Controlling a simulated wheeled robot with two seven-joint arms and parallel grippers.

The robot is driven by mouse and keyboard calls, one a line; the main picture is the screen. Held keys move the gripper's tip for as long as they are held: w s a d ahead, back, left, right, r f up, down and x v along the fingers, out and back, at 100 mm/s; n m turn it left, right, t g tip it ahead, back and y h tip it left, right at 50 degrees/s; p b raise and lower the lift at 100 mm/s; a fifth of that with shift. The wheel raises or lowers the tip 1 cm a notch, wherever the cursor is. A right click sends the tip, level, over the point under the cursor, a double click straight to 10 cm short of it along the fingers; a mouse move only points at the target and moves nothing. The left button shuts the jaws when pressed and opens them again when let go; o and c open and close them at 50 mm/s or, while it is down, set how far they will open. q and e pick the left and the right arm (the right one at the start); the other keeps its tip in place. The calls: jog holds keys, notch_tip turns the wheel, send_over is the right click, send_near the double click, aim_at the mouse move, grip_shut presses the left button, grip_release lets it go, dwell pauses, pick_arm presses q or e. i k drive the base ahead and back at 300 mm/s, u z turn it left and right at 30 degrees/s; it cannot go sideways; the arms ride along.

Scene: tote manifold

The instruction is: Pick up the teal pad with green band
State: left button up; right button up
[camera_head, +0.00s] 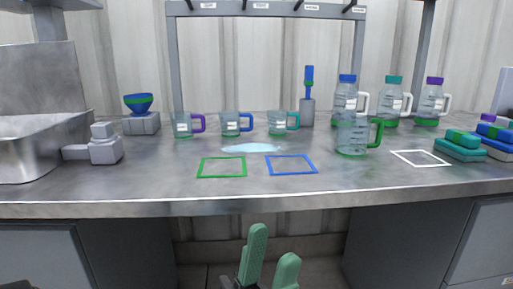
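The teal pad with green band (458,151) lies on the counter at the right, beside a white outlined square. Its top carries a green part. My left gripper (272,262) shows at the bottom middle, below the counter's front edge, with two green fingers apart and nothing visible between them. It is well to the left of the pad and nearer to me. My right gripper is not in view.
Blue pads (497,133) sit right of the teal pad. A jug with green handle (352,138) and several bottles stand left of and behind it. Green (222,175) and blue (292,172) outlines and a light blue puddle (250,148) mark the counter's middle.

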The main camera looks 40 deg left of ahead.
aim_at(463, 146)
jog(key=z, duration=1.7)
jog(key=k, duration=0.45)
jog(key=u, duration=0.95)
